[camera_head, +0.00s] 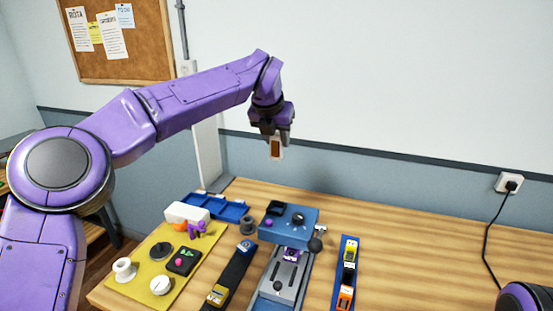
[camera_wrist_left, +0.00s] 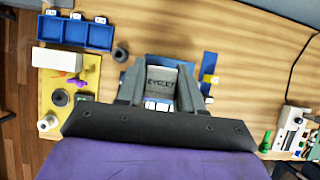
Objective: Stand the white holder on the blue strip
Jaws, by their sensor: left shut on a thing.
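My left gripper (camera_head: 276,135) is shut on a small white holder (camera_head: 281,153) with a brown face, high above the table. In the left wrist view, a pale block lettered "EYELET", apparently the holder (camera_wrist_left: 163,80), sits between the fingers of my left gripper (camera_wrist_left: 160,92). The blue strip (camera_head: 342,250) lies on the table to the lower right, well apart from the holder. A yellow and black piece and an orange piece stand on it. In the left wrist view, the strip (camera_wrist_left: 210,60) is partly hidden by the gripper. My right gripper is out of view.
A blue and grey press (camera_head: 302,222) stands left of the strip. A black strip (camera_head: 238,262), yellow mat (camera_head: 140,284) with small parts, white block (camera_head: 187,213) and blue tray (camera_head: 232,211) lie farther left. The table (camera_head: 440,250) right of the strip is clear.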

